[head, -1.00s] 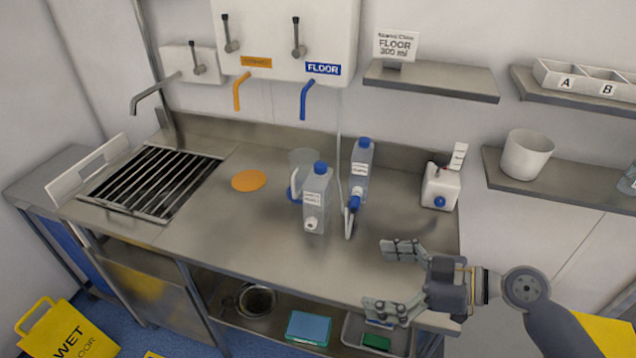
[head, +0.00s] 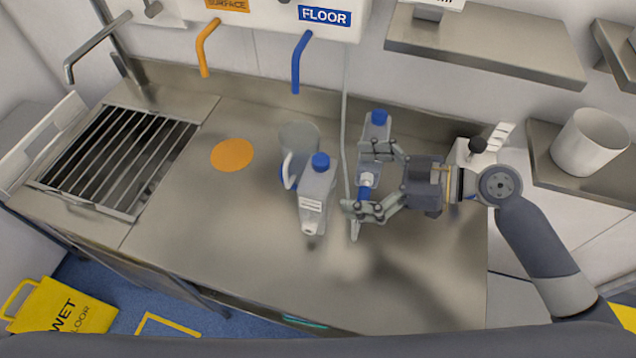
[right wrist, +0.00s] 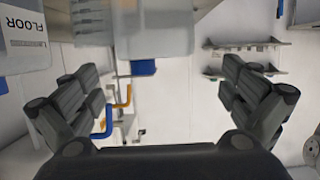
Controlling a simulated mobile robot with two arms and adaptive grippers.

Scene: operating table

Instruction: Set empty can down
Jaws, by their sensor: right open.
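A translucent container (head: 377,131) with a blue cap stands on the steel counter (head: 250,270), partly hidden by my right gripper (head: 365,179). My right gripper is open, its fingers above and below the container's white and blue lower parts in the head view. I cannot tell whether they touch it. In the right wrist view the open fingers (right wrist: 162,97) stand apart, with a pale container (right wrist: 160,35) and its blue part at the top between them. A second blue-capped container (head: 316,190) stands just left. I cannot tell which is the empty can. My left gripper is out of view.
A clear jug (head: 299,140) stands behind the second container. An orange disc (head: 232,155) lies on the counter, with a slatted sink grate (head: 115,160) further left. A white container (head: 463,153) sits behind my right arm. The front counter is clear. Shelves (head: 480,55) hang at right.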

